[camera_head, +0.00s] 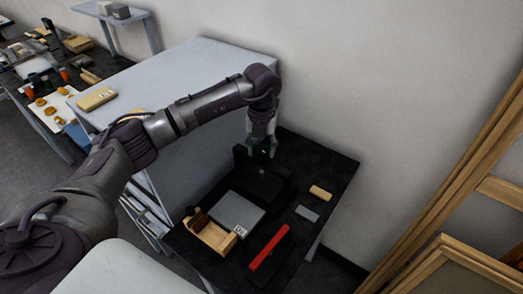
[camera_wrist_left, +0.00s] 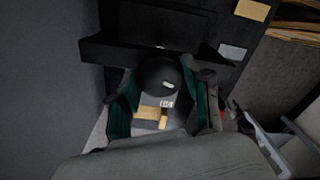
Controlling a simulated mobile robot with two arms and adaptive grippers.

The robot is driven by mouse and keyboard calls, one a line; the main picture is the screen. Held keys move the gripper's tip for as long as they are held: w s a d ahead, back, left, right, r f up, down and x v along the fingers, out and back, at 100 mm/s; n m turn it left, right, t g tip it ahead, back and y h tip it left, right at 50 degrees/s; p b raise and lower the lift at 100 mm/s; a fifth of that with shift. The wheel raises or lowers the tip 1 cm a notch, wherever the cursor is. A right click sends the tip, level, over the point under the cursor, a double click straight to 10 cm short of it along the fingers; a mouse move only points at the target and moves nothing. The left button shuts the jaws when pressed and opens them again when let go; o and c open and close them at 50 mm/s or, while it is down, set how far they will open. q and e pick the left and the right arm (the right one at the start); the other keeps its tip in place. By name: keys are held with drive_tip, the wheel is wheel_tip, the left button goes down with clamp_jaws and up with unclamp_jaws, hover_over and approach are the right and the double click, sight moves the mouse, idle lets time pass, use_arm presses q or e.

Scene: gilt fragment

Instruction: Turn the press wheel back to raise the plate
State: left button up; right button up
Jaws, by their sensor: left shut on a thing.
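The black press (camera_head: 268,187) stands on the dark table near the wall, and its dark frame also shows in the left wrist view (camera_wrist_left: 120,52). The press wheel is a round black piece (camera_wrist_left: 160,76) at the top of the press, with a small pale mark. My left gripper (camera_head: 262,149) reaches down onto it from above. Its green-padded fingers (camera_wrist_left: 160,100) sit on both sides of the wheel and are shut on it. In the head view the fingers mostly cover the wheel. The plate's height under the press cannot be made out. My right gripper is not in view.
A grey slab (camera_head: 236,212), a wooden box (camera_head: 211,236), a red bar (camera_head: 269,248), a tan block (camera_head: 320,193) and a grey block (camera_head: 307,213) lie around the press. A tall grey cabinet (camera_head: 190,75) stands left; wooden frames (camera_head: 470,165) lean right.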

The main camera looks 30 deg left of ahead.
use_arm(q)
drive_tip(key=n, duration=0.3)
drive_tip(key=shift+n+b, duration=0.4)
drive_tip(key=n, duration=0.4)
drive_tip(key=shift+n+b, duration=0.3)
drive_tip(key=shift+b, duration=0.05)
drive_tip(key=n, duration=0.4)
drive_tip(key=shift+r, duration=0.1)
drive_tip(key=shift+n, duration=2.2)
drive_tip(key=shift+w, duration=0.1)
drive_tip(key=o, duration=1.2)
drive_tip(key=shift+c, duration=0.2)
